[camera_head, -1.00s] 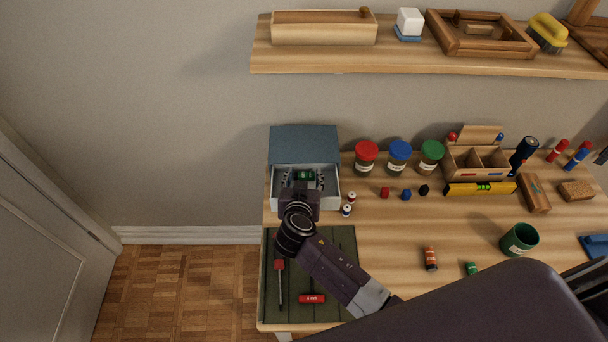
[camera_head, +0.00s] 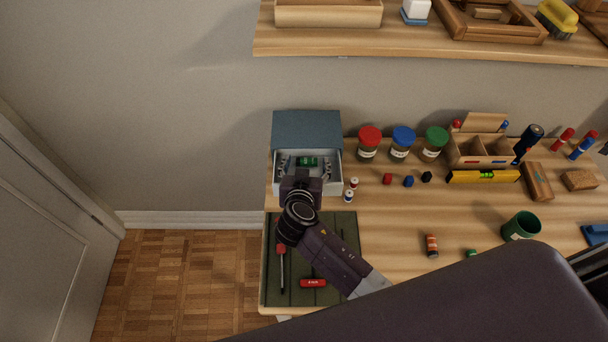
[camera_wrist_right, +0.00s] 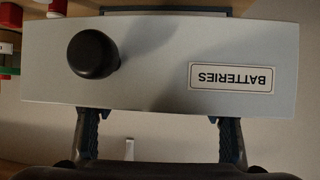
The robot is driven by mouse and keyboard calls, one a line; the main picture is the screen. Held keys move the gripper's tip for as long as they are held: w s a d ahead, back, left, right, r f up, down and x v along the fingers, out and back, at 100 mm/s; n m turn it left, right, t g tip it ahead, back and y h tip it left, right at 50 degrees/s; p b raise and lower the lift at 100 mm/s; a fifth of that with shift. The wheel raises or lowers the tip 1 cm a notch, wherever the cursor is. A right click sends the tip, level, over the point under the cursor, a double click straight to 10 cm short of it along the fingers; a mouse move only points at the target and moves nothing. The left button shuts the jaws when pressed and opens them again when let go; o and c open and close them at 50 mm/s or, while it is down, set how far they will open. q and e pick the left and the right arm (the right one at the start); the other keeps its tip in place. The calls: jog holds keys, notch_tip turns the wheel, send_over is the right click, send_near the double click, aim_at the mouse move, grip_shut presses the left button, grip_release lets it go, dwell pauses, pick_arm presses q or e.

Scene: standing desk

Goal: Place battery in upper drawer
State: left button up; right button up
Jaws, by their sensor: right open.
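A small cabinet with a blue-grey top (camera_head: 307,128) stands at the left back of the desk. Its light drawer (camera_head: 334,185) is pulled out. A green battery (camera_head: 307,161) lies inside the drawer. My right gripper (camera_head: 305,168) is open at the drawer, with its fingers apart on either side of the battery and not closed on it. The right wrist view shows the drawer front (camera_wrist_right: 160,85) upside down, with a black knob and a "BATTERIES" label (camera_wrist_right: 231,78). The fingers (camera_wrist_right: 158,120) show at its edge. My left gripper is out of view.
Small red and blue-banded cells (camera_head: 349,196) stand right of the drawer. An orange battery (camera_head: 432,245), a green cup (camera_head: 521,226) and lidded jars (camera_head: 402,145) are farther right. A green mat (camera_head: 340,270) with screwdrivers lies in front. A shelf (camera_head: 420,42) hangs above.

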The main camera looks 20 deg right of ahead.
jog(key=b+v, duration=0.1)
jog(key=v, duration=1)
jog(key=shift+b, duration=0.4)
jog(key=shift+f, duration=0.1)
